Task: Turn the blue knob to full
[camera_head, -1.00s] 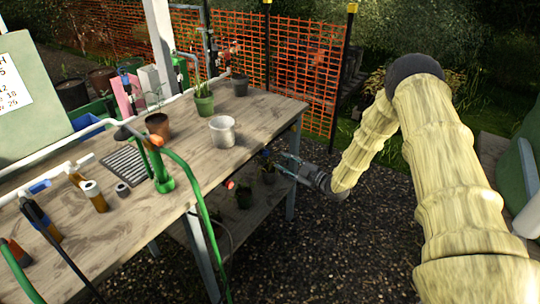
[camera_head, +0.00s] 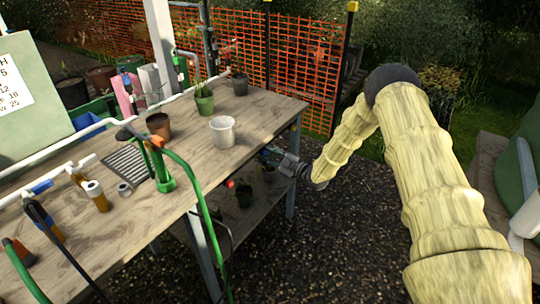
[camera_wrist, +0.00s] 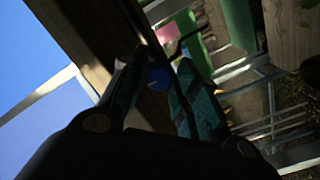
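In the wrist view a small round blue knob (camera_wrist: 158,77) shows in shadow between my two fingers. My gripper (camera_wrist: 160,84) is open, one finger on each side of the knob. Whether either finger touches it I cannot tell. In the head view my gripper (camera_head: 270,155) is at the bench's right front edge, just below the top, with its fingers pointing left. The knob is not clear in the head view, as the bench edge and gripper crowd that spot.
The wooden bench (camera_head: 110,222) carries pots, white piping, a green hose (camera_head: 205,205) and several tools. A lower shelf (camera_head: 227,228) holds dark plant pots below my gripper. An orange mesh fence (camera_head: 305,75) stands behind. Gravel on the right is open.

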